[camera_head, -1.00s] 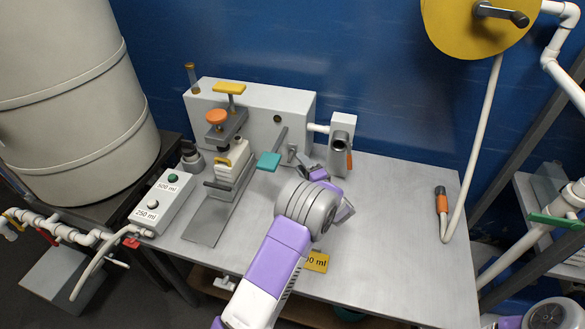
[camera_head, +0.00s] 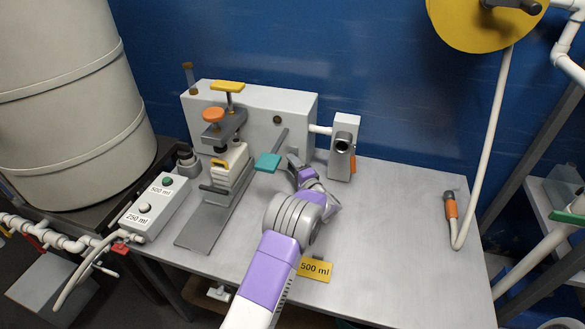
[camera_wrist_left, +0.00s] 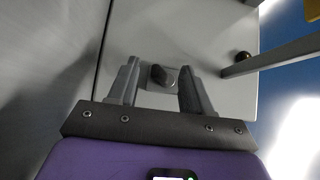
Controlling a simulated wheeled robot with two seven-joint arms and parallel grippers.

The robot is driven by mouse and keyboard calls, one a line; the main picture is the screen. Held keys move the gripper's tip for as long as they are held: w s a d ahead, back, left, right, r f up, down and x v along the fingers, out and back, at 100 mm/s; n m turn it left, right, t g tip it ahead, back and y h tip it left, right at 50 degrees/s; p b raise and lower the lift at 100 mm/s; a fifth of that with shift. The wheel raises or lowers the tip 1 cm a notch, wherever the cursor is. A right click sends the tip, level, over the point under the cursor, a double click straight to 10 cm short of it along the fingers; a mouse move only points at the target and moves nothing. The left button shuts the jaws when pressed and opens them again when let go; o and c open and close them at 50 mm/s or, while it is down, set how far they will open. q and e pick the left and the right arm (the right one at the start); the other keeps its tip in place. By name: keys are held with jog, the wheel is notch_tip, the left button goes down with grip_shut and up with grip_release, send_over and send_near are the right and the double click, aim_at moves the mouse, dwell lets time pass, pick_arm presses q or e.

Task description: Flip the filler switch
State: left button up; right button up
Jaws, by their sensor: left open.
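The filler is a pale grey box (camera_head: 255,110) at the back of the metal table. Its switch (camera_wrist_left: 160,77) is a small dark lever on a light mount, seen between the fingers in the left wrist view. My left gripper (camera_head: 293,163) is at the right part of the filler's front. It also shows in the left wrist view (camera_wrist_left: 160,88), open, with one finger on each side of the switch and gaps on both sides. In the head view the gripper hides the switch. My right gripper is not in view.
A clamp stand with an orange knob (camera_head: 213,115) and a teal-ended lever (camera_head: 268,162) stand left of my gripper. A spout (camera_head: 343,145) is close on its right. A button box (camera_head: 155,208) stands at left. A yellow 500 ml sign (camera_head: 315,269) is at front.

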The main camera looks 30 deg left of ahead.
pick_arm(q)
jog(key=shift+w+a, duration=0.1)
jog(key=shift+a, duration=0.05)
grip_shut()
jog(key=shift+f, duration=0.25)
jog(key=shift+r+m+h+p, duration=0.4)
jog(key=shift+m+p, duration=0.1)
jog(key=shift+p, duration=0.4)
jog(key=shift+w+r+m+g+h+p, duration=0.1)
jog(key=shift+r+m+g+h+p, duration=0.7)
jog(key=shift+p, duration=1.4)
jog(key=shift+r+m+g+h+p, duration=0.3)
jog(key=shift+m+g+h+p, duration=0.55)
jog(key=shift+p, duration=1.35)
jog(key=shift+w+r+m+g+h+p, duration=0.1)
jog(key=shift+r+m+g+h+p, duration=0.4)
jog(key=shift+g+p, duration=1.2)
